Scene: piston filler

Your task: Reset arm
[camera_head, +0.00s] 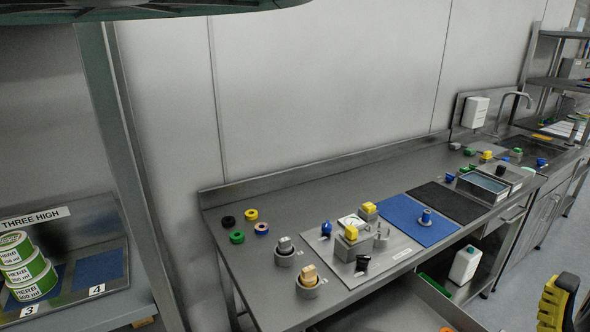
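My arm and gripper cannot be made out in the head camera view. The long steel workbench (284,216) runs from the centre toward the back right. On it a grey plate (385,262) carries a yellow-topped block (351,238), a round dial (351,222) and small metal parts. A blue mat (404,212) with a blue knobbed part (425,217) lies to its right.
Several coloured rings (237,237) and two round holders (307,285) sit at the bench's near end. Stacked green-white cans (27,268) stand on a shelf at left. A sink tap (517,98) is farther back.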

